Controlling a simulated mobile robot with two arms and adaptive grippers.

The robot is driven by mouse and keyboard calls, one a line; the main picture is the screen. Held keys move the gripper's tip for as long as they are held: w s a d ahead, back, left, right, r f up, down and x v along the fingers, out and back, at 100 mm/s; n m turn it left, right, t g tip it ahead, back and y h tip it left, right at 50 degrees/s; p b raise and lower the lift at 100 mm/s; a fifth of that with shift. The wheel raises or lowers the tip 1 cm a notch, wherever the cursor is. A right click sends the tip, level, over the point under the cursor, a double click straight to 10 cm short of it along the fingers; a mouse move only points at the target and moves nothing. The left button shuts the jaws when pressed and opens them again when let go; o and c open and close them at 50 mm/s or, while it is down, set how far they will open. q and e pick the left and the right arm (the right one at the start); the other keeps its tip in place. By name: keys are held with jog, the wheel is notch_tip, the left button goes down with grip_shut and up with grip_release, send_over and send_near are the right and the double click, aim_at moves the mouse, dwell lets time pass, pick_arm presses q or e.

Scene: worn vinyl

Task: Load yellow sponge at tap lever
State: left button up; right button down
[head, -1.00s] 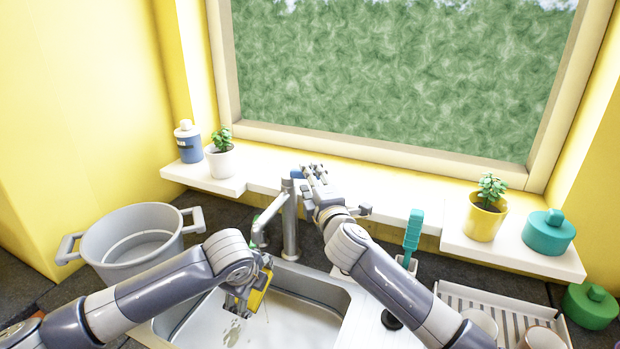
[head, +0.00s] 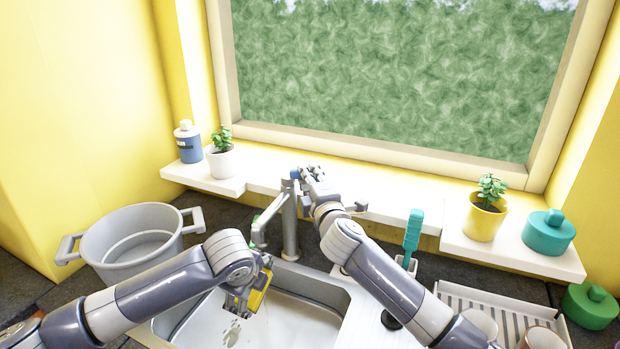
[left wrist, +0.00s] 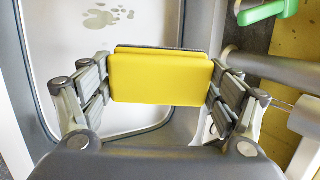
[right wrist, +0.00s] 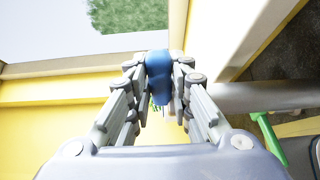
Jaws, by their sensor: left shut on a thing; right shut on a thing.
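The yellow sponge (left wrist: 160,78) with a dark scouring side is held between the fingers of my left gripper (left wrist: 160,90), over the sink. It also shows in the head view (head: 257,298), partly hidden by the gripper. The grey tap (head: 290,225) stands behind the sink, its spout (head: 259,232) pointing left and forward. The blue tap lever (right wrist: 163,78) is on its top. My right gripper (right wrist: 166,75) is shut on the blue lever; the head view shows the lever (head: 295,174) at its fingertips.
The sink (head: 320,285) has brownish stains on its floor. A grey pot (head: 135,245) stands left of it. A teal brush (head: 413,230) and a dish rack (head: 510,305) are on the right. Plants, a bottle and a teal pot line the sill (head: 265,178).

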jog(key=shift+s+a+m+t+h, duration=0.15)
jog(key=shift+s+m+h, duration=0.1)
jog(key=shift+m+h, duration=0.45)
jog(key=shift+s+a+m+t+h, duration=0.15)
jog(key=shift+s+m+h, duration=0.15)
jog(key=shift+h, duration=0.65)
jog(key=shift+s+a+m+h, duration=0.2)
jog(key=shift+m+h, duration=0.4)
jog(key=shift+h, duration=0.25)
jog(key=c, duration=1.4)
grip_release()
jog(key=shift+d, duration=0.1)
jog(key=shift+c, duration=0.2)
jog(key=s, duration=1.2)
jog(key=shift+w, duration=0.1)
